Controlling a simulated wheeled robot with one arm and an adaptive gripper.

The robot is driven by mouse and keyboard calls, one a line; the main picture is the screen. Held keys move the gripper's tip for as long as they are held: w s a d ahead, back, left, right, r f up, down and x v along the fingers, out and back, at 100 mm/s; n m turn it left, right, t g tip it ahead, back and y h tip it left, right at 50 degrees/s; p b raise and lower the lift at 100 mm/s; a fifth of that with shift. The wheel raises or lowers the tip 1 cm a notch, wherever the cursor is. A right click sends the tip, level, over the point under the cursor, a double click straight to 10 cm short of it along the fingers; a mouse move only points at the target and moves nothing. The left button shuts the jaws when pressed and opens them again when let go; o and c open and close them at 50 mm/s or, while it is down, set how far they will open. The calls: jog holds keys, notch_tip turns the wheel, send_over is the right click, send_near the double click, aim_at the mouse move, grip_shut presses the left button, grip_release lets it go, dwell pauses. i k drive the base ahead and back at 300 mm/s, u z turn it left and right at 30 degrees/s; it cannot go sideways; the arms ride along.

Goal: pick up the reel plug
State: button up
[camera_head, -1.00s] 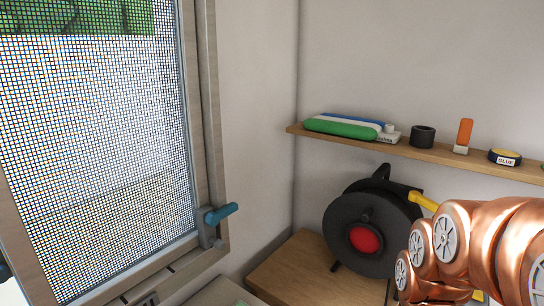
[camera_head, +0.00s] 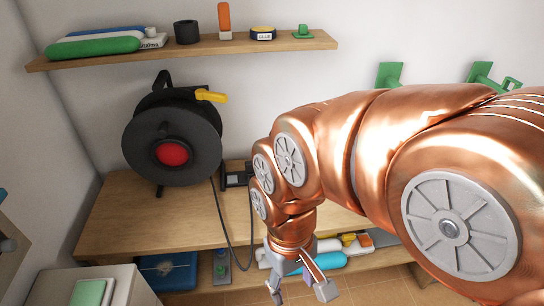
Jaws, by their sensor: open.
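The black cable reel (camera_head: 200,135) with a red centre and a yellow handle stands on the wooden bench at the left. Its thin black cable (camera_head: 222,220) hangs in a loop over the bench's front edge and rises again towards a dark boxy item (camera_head: 236,180) beside the reel. I cannot clearly make out the plug; it may be near that item or hidden behind my arm. My gripper (camera_head: 301,290) is open and empty, pointing down in front of the bench, to the right of the cable loop and apart from it.
The bench (camera_head: 130,215) has bare wood at its left. A shelf (camera_head: 190,49) above holds small items. A lower shelf (camera_head: 215,280) holds a blue case (camera_head: 168,272) and bottles. A pale cabinet (camera_head: 130,290) stands at the lower left. My arm covers the right side.

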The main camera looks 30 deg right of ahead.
aim_at(249, 171)
jog(key=z, duration=1.8)
jog(key=k, duration=0.35)
jog(key=u, duration=1.85)
jog(key=i, duration=0.5)
